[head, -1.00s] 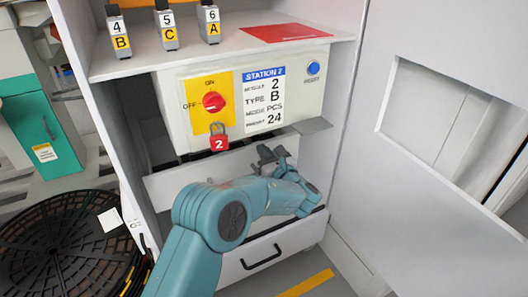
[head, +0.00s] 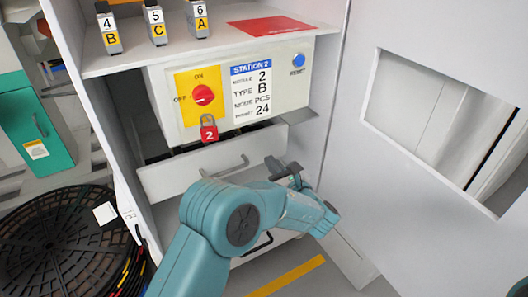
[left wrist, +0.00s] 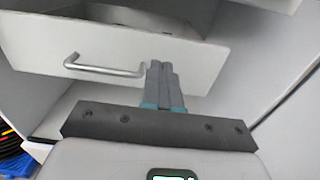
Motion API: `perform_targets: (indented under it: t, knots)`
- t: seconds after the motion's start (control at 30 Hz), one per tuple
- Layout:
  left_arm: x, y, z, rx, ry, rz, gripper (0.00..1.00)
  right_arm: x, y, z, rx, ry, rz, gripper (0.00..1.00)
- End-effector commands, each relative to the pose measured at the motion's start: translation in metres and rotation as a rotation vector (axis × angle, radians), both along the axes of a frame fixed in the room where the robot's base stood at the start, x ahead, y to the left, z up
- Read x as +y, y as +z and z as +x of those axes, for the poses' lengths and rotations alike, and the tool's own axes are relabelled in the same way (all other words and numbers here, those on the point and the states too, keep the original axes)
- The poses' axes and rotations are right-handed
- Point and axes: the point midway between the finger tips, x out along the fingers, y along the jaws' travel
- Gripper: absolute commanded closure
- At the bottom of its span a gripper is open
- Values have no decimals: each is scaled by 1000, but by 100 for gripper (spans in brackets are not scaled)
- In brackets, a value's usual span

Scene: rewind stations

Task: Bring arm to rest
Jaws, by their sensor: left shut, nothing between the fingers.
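My left arm reaches in from the bottom of the head view. Its left gripper (head: 284,168) is in front of the cabinet, below the station box and just right of a drawer handle (head: 225,167). In the left wrist view the left gripper's fingers (left wrist: 163,85) are together with nothing between them. They point toward the drawer front (left wrist: 200,60), right of its metal handle (left wrist: 105,68). Whether they touch the drawer front cannot be told. A small teal part at the lower right edge of the head view may be my other arm; no right gripper shows.
The Station 2 box (head: 240,85) has a red knob (head: 203,95) and a red padlock (head: 209,128) numbered 2. Numbered tags (head: 156,25) and a red sheet (head: 270,26) are on the shelf above. An open white door (head: 410,185) stands right. A black reel (head: 65,240) is at left.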

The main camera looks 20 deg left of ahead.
Motion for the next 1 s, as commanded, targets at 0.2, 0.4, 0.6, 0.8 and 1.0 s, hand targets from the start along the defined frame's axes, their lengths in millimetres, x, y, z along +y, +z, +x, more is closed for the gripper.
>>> perform_targets:
  t: [0.2, 0.4, 0.6, 0.8, 1.0]
  knots:
    - [-19, 0, -16, 1, -1, -1, 100, 1, 5, -1, 2, 4, 0, 57]
    - [-19, -6, -19, 15, 3, -13, 100, 1, 5, -1, 3, 4, 1, 57]
    - [6, -99, -53, 237, 78, -266, 100, 1, 5, -1, 2, 4, 0, 57]
    - [13, -228, -161, 499, 356, -780, 100, 1, 5, -1, 2, 4, 0, 57]
    - [-42, -298, -298, 503, 942, -1419, 100, 1, 5, -1, 2, 4, 0, 57]
